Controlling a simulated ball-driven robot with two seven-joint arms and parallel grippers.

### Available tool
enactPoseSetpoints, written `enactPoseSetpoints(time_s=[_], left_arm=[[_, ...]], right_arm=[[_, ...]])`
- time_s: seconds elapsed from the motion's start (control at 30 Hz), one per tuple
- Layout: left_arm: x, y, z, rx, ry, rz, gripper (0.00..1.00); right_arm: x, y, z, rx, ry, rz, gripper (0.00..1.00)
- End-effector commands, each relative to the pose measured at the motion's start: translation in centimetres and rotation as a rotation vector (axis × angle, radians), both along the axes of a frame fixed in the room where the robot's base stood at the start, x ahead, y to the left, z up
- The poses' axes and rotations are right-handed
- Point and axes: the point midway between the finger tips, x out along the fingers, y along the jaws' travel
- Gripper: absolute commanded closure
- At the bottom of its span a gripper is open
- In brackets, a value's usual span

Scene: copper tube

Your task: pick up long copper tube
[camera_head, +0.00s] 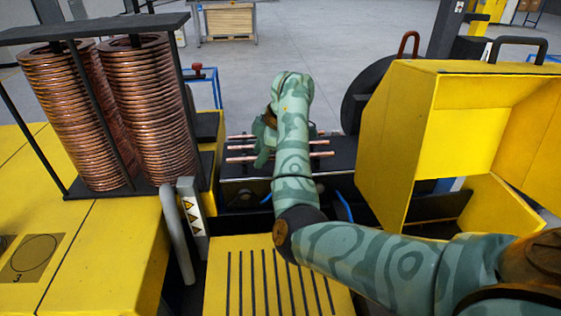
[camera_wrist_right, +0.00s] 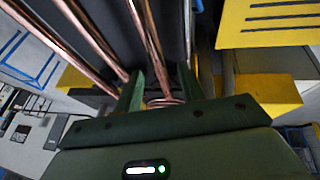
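Several copper tubes (camera_head: 319,154) lie side by side, crosswise on a dark bed in the middle of the camera_head view. My right gripper (camera_head: 263,153) is down over them, with its fingertips mostly hidden by my arm. In the right wrist view, its two green fingers (camera_wrist_right: 161,82) stand apart, with one copper tube (camera_wrist_right: 146,40) running between them and a visible gap on either side. Other tubes (camera_wrist_right: 88,38) lie outside the left finger. I cannot tell which tube is the long one. My left gripper is out of view.
Two tall copper coils (camera_head: 60,110) stand in a black frame at the left. An open yellow cover (camera_head: 397,150) rises right of the bed. A slotted yellow panel (camera_head: 215,262) lies in front. A grey post with warning signs (camera_head: 193,222) stands left of it.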

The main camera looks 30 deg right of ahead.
Motion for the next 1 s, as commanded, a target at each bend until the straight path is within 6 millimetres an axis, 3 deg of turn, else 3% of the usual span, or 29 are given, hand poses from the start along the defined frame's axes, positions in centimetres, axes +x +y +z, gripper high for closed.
enactPoseSetpoints(time_s=[0.2, 0.33, 0.77, 1.0], left_arm=[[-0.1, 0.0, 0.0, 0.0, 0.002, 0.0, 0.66], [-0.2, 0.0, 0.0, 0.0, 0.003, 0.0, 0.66], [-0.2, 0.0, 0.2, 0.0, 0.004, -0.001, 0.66], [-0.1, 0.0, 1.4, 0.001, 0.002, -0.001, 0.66]], right_arm=[[0.0, 0.0, 0.0, 0.0, -0.001, 0.0, 0.63], [0.0, 0.0, 0.0, -0.001, 0.0, 0.0, 0.99], [0.0, 0.0, 0.2, -0.001, 0.0, 0.001, 1.0], [0.2, 0.3, 1.9, -0.001, 0.0, 0.001, 1.0]])
